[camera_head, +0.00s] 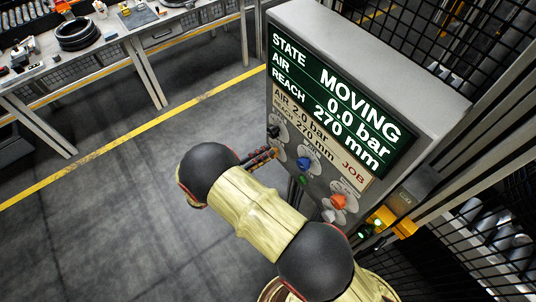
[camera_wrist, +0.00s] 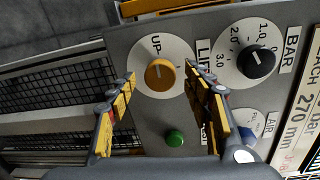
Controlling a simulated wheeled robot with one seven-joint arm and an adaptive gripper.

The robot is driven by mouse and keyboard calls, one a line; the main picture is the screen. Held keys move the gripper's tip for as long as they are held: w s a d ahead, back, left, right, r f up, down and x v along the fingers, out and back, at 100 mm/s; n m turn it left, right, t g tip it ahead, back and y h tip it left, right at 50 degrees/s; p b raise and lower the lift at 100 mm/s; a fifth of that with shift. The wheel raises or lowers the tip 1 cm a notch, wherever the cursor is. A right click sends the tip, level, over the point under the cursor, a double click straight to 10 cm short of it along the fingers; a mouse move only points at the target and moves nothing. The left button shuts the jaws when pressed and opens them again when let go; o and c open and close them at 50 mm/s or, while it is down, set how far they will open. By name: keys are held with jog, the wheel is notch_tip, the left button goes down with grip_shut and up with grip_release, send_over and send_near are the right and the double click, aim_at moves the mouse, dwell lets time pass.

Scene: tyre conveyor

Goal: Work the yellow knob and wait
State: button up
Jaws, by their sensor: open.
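The yellow knob (camera_wrist: 160,75) sits on a round white dial marked "UP", beside a partly covered label starting "LI". In the wrist view my gripper (camera_wrist: 159,72) is open, with one fingertip on each side of the knob. I cannot tell whether the fingers touch it. In the head view my gripper (camera_head: 262,158) reaches the control panel's left side and the yellow knob is hidden there. The panel screen (camera_head: 335,100) reads STATE MOVING, AIR 0.0 bar, REACH 270 mm. The job plate (camera_head: 318,135) below reads air 2.0 bar, reach 270 mm.
A black BAR knob (camera_wrist: 257,62), a green button (camera_wrist: 174,138) and a blue knob (camera_head: 303,163) lie close to my fingers. An orange knob (camera_head: 338,201) is lower right. Mesh fencing (camera_head: 480,235) stands right of the panel. A workbench with a tyre (camera_head: 78,36) is upper left.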

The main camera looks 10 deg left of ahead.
jog(key=v, duration=1)
